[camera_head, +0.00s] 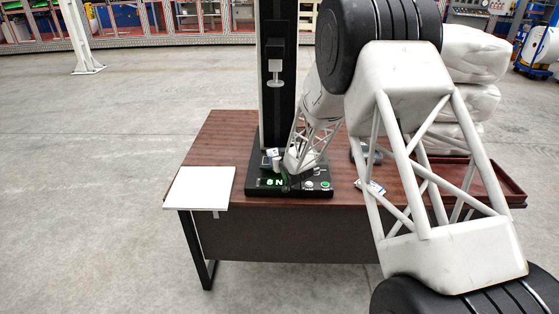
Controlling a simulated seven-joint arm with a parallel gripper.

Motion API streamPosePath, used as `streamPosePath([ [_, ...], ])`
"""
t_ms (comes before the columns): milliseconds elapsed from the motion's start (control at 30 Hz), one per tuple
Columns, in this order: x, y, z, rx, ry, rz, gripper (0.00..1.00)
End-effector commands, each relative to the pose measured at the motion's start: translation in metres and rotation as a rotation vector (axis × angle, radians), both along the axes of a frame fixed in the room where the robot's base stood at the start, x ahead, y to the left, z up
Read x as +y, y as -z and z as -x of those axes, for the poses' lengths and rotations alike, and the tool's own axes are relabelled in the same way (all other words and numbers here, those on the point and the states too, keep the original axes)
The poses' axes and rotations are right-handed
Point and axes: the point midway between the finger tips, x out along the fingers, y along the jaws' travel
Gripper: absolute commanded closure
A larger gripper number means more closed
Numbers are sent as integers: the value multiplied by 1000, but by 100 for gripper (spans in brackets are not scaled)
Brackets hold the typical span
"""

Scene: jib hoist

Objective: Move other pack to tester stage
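The tester is a black stand with a tall column (268,100) on a base whose green display (271,183) seems to read 8 N. A grey fitting (276,79) hangs on its column, well above the base. A small grey cylindrical piece (277,164), perhaps the stage, stands on the base. A small white and blue item (271,153), possibly a pack, shows at its top; I cannot tell if it rests there or is held. Another white and blue pack (376,187) lies on the table, partly behind my arm. My arm's end reaches the tester base; its fingers cannot be made out.
The brown table (225,135) carries a white plate (200,188) at its front left corner and a reddish tray (492,188) at its right, partly hidden by my arm. A dark object (359,151) sits behind my arm. White sacks (475,55) are stacked beyond.

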Motion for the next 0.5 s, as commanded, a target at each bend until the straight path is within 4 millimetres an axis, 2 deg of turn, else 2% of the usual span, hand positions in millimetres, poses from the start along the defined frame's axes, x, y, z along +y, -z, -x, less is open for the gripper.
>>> streamPosePath([
  [267, 0, 3, 0, 0, 0, 0, 65],
  [300, 0, 3, 0, 0, 0, 0, 35],
  [433, 0, 3, 0, 0, 0, 0, 15],
  [500, 0, 2, 0, 0, 0, 0, 15],
])
